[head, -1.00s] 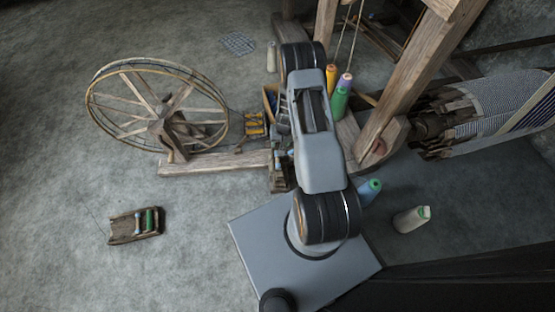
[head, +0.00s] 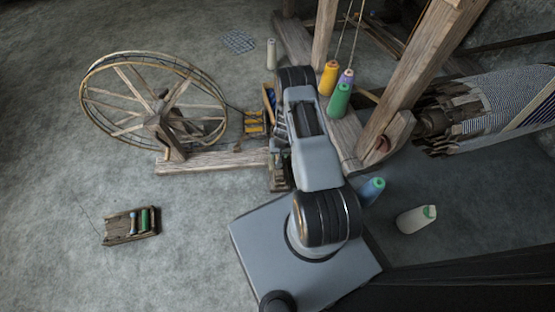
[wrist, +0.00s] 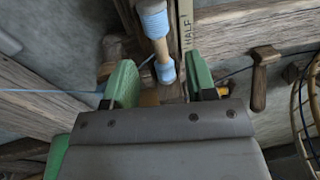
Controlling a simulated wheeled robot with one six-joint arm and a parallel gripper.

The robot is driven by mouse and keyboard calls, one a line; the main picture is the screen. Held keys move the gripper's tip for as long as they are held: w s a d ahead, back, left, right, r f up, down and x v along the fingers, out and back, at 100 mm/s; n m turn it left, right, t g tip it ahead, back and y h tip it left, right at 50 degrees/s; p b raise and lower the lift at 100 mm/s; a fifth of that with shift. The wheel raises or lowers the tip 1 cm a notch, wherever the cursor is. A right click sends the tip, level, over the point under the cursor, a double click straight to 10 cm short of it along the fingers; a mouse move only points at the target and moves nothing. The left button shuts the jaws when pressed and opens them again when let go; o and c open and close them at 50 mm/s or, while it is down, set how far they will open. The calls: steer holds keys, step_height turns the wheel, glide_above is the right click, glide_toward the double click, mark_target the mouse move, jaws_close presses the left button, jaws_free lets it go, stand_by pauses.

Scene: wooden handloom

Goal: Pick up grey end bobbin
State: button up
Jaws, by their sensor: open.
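In the wrist view my gripper (wrist: 161,80) is open, with its two green fingertips apart. A pale blue-grey wound bobbin (wrist: 153,18) with a bare shaft and a pale blue end (wrist: 165,72) lies just ahead; that end shows between the fingertips, with no grip on it. I cannot tell surely whether it is the grey end bobbin. In the head view my arm hides my gripper and much of the spot beneath it. A small wooden holder (head: 117,231) on the floor at left carries a greyish bobbin (head: 133,223) beside green ones.
A wooden strip (wrist: 186,30) marked "HALF" runs beside the bobbin. The spinning wheel (head: 160,115) stands left of my arm, with its beam (head: 205,162) reaching toward it. Loom posts (head: 410,75) and several thread cones (head: 339,100) stand right. A white cone (head: 412,221) lies on the floor. The floor at left is mostly clear.

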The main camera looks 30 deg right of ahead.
steer(key=f+b, duration=0.1)
steer(key=f, duration=0.1)
steer(key=f+b, duration=0.1)
steer(key=f, duration=0.1)
steer(key=shift+w+a+f, duration=0.1)
steer(key=shift+w+a, duration=0.05)
steer(key=shift+a, duration=0.05)
jaws_close()
